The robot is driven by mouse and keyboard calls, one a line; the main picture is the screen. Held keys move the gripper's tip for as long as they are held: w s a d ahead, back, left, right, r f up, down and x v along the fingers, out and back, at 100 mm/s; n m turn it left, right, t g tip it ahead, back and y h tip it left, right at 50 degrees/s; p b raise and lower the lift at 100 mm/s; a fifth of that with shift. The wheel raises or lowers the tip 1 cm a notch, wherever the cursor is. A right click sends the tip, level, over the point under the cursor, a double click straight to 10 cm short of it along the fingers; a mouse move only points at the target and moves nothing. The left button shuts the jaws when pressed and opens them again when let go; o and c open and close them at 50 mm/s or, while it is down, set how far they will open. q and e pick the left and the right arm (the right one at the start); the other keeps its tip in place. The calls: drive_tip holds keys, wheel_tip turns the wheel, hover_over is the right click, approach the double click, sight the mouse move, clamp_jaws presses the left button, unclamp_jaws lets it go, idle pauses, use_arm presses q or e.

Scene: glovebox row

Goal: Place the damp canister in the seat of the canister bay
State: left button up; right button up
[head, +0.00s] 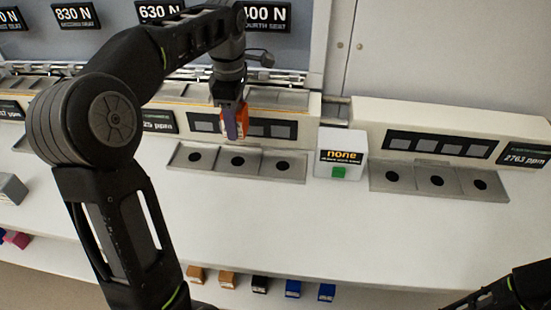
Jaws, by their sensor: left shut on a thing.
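My left gripper (232,110) points down and is shut on a small orange-and-purple piece (241,122). It holds the piece in front of the middle bench unit, over the back of a grey tray (210,170) with three dark round holes. I cannot tell from its look whether this piece is the damp canister, and the fingers cover part of it. A similar three-hole tray (415,187) sits at the right. No label in view clearly names the canister bay. Only a dark part of my right arm shows at the bottom right; its gripper is out of view.
A white box (341,160) reading "none", with a green button (338,172), stands between the two trays. A display (524,155) reads "2763 ppm". Several coloured blocks, one blue (293,289), lie below the front edge. The white bench (330,230) is clear in front.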

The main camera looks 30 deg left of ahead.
use_arm(q)
drive_tip(key=shift+s+a, duration=0.3)
drive_tip(key=shift+a, duration=0.1)
drive_tip(key=shift+w+d+f, duration=0.1)
drive_tip(key=shift+d+f, duration=0.1)
hover_over(238, 161)
wheel_tip(238, 161, down, 6)
drive_tip(key=shift+r, duration=0.1)
use_arm(e)
drive_tip(key=shift+s+a, duration=0.1)
drive_tip(key=shift+a, duration=0.1)
use_arm(q)
wheel_tip(238, 161, down, 4)
drive_tip(key=shift+r, duration=0.25)
drive_tip(key=shift+f, duration=0.2)
use_arm(e)
drive_tip(key=shift+r, duration=0.15)
